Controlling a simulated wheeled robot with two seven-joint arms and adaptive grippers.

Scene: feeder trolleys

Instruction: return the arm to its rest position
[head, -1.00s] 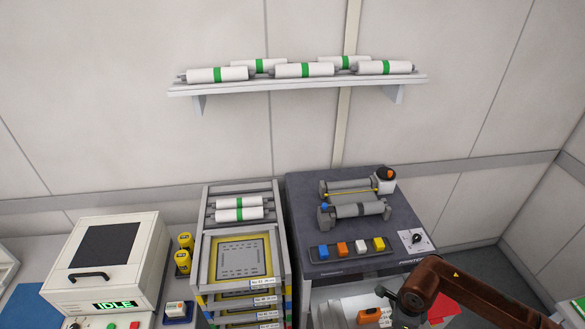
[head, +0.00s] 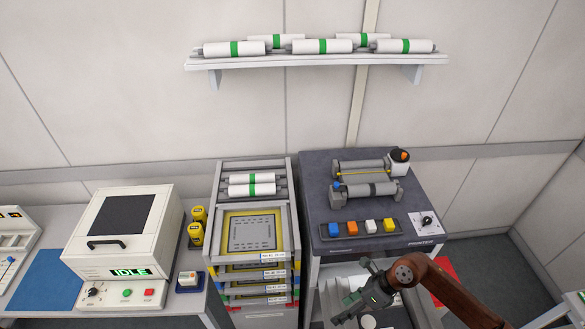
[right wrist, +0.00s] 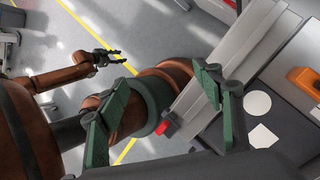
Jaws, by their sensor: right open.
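My right arm (head: 445,295) is reddish brown and comes in from the bottom right in the head view. Its dark green gripper (head: 362,295) is open and empty, in front of the printer trolley (head: 318,195). In the right wrist view, the two green fingers of this gripper (right wrist: 163,84) stand wide apart with nothing held between them. Another brown arm, mine on the left, shows there above the grey floor. Its dark gripper (right wrist: 112,57) looks open and empty. My left gripper is out of the head view.
A feeder rack (head: 212,215) with white rollers and trays stands left of the printer trolley. Left of it is a cream machine reading IDLE (head: 130,272). A wall shelf (head: 330,61) holds several rollers. An orange object (right wrist: 305,78) lies near a white disc (right wrist: 257,104).

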